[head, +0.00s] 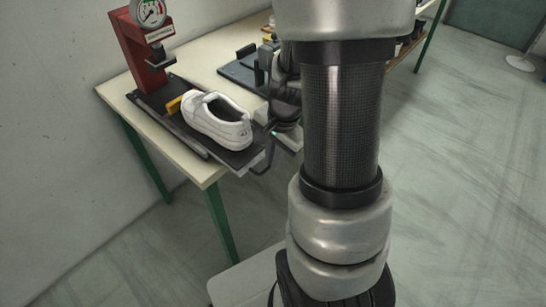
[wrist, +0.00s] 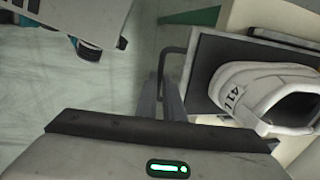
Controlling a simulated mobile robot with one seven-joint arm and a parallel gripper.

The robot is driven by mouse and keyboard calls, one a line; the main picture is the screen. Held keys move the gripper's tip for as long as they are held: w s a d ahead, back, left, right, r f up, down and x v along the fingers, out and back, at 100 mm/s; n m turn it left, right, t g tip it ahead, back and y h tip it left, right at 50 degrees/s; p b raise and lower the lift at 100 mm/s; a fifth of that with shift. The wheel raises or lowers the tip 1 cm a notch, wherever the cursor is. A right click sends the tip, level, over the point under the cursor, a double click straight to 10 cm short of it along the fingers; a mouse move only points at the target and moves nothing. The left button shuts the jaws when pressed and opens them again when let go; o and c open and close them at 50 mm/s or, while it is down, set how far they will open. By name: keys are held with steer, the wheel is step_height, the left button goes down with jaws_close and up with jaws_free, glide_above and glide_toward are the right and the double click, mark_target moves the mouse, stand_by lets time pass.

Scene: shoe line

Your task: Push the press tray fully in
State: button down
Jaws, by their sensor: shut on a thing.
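The press tray (head: 242,158) is a dark flat plate that sticks out from the red press (head: 141,50) past the table's front edge. A white shoe (head: 219,120) rests on it. In the wrist view the tray (wrist: 204,62) is at the right, with the shoe (wrist: 262,92) on it. A thin dark handle (wrist: 167,52) projects from the tray's outer edge. My gripper (wrist: 172,92) is shut on this handle. In the head view my arm hides much of the gripper, and the fingertips are hard to make out.
The pale table (head: 203,172) on green legs carries the press. A second dark fixture (head: 240,70) stands farther along it. A yellow block (head: 176,104) is by the shoe's toe. A wall is at the left; open floor (head: 455,180) lies at the right.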

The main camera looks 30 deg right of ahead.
stand_by(0.4)
steer(key=w+a+p, duration=0.1)
steer(key=w, duration=0.3)
steer(key=w+a+p, duration=0.1)
steer(key=w+a, duration=0.1)
steer(key=w, duration=0.3)
steer(key=w+a+p, duration=0.2)
steer(key=w, duration=0.2)
steer(key=shift+w+r, duration=0.15)
steer(key=shift+w, duration=0.2)
steer(key=c, duration=1.9)
jaws_free()
steer(key=shift+w, duration=0.1)
steer(key=s+d+r+p, duration=0.1)
steer(key=s+r+p, duration=0.1)
steer(key=r, duration=1.5)
steer(key=shift+s, duration=0.6)
